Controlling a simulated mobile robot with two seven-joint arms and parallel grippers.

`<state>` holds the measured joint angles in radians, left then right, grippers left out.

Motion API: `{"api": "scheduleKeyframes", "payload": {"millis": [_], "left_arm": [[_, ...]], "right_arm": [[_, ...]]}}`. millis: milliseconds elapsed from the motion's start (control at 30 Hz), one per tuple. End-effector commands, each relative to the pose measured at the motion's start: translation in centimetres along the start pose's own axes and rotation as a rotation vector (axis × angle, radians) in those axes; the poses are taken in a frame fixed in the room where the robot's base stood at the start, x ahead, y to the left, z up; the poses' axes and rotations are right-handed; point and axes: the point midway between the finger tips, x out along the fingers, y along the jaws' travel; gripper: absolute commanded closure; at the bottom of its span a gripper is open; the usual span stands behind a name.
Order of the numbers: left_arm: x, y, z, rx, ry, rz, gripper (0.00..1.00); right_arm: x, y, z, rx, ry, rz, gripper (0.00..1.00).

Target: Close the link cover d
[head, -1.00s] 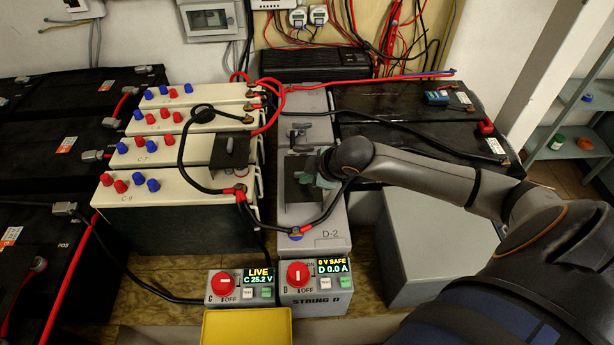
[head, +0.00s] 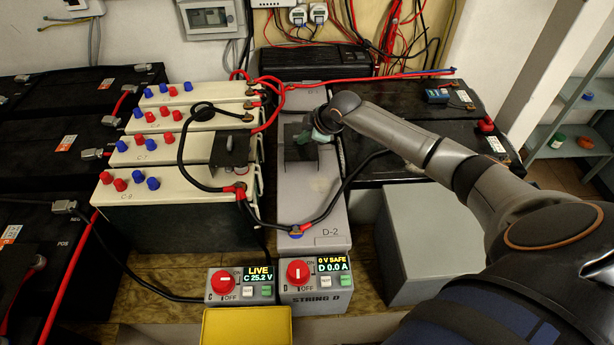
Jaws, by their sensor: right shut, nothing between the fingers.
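Link cover d (head: 296,151) is a small dark plate on the grey string D battery (head: 305,205) in the middle of the head view. It now sits over the place between the rear and front D blocks. The link under it is hidden. Whether it lies fully flat I cannot tell. My right gripper (head: 319,131) is at the cover's right side, very close to it or touching, with its fingers shut and empty. The string D switch box (head: 315,285) reads "0 V SAFE" and "D 0.0 A". My left gripper is not in view.
White C batteries (head: 150,186) stand to the left with a similar dark cover (head: 233,150); their box (head: 240,285) reads "LIVE". A black cable (head: 335,203) crosses the front of D-2. Black batteries (head: 400,120) lie under my right arm. A yellow object (head: 246,327) is at the front.

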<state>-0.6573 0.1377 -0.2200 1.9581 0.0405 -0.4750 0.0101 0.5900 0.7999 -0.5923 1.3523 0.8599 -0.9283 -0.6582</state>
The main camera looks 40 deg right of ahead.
Motion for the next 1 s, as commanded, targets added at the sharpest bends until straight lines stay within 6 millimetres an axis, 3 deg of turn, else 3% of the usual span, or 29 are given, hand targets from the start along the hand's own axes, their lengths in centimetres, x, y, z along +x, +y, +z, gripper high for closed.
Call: {"api": "scheduleKeyframes", "payload": {"millis": [333,1000], "left_arm": [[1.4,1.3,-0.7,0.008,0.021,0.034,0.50],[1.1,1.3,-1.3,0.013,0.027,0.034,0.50]], "right_arm": [[2.0,3.5,0.1,0.002,0.000,0.000,1.00],[1.9,4.2,-0.1,0.000,0.000,0.009,1.00]]}}
